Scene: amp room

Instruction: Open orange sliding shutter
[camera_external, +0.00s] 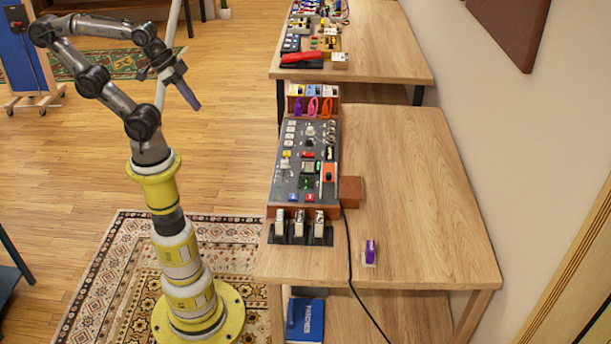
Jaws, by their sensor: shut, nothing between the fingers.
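A small orange piece (329,173), likely the orange shutter, is on the right side of the grey control panel (285,184) on the near table. It is too small to tell how far it is open. My gripper (194,103) is shut and empty. It hangs in the air over the floor, to the left of the panel and well apart from it, with its fingers pointing down and to the right.
The near wooden table (420,200) is mostly bare right of the panel. A purple object (370,252) and a black cable (349,260) lie there. Coloured tags (313,106) hang behind the panel. White-topped switches (299,222) stand in front. A second table (385,50) is behind.

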